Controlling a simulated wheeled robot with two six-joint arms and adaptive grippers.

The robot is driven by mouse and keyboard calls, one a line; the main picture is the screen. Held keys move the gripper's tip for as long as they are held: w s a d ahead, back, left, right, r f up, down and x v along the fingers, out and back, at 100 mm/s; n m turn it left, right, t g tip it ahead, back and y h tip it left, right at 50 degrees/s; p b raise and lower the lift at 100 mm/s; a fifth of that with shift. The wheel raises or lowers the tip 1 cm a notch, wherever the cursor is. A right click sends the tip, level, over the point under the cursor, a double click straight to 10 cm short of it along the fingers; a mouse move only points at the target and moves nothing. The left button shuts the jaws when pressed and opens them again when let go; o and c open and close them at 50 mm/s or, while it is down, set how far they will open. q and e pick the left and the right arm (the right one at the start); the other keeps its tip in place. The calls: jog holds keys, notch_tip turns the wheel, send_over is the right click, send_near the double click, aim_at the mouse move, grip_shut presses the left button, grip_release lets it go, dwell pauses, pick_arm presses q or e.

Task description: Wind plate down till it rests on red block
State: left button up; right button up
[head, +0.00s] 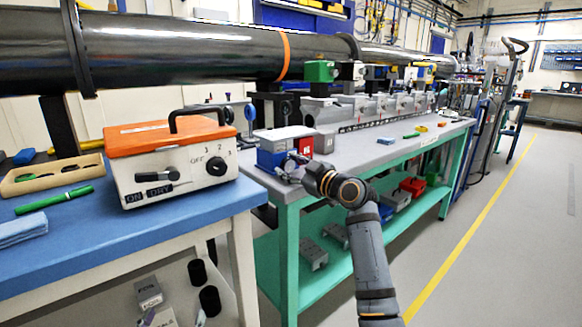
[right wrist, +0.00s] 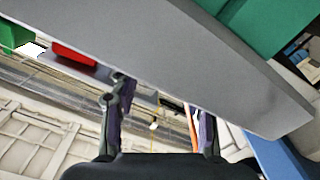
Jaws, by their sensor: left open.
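In the head view, a small jack with a pale plate (head: 285,132) and a blue body (head: 272,157) stands at the near end of the grey-topped bench. The red block (head: 304,145) is at its right side, just below plate level; any gap between plate and block is too small to tell.
A grey cube (head: 323,142) stands just right of the jack. The blue table (head: 80,232) at left holds an orange-topped control box (head: 165,165). The teal bench's lower shelf (head: 325,277) carries bins. A large dark pipe (head: 190,52) runs behind. The aisle floor (head: 500,240) is clear.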

jog(key=shift+o, duration=0.7)
jog(key=v, duration=1.2)
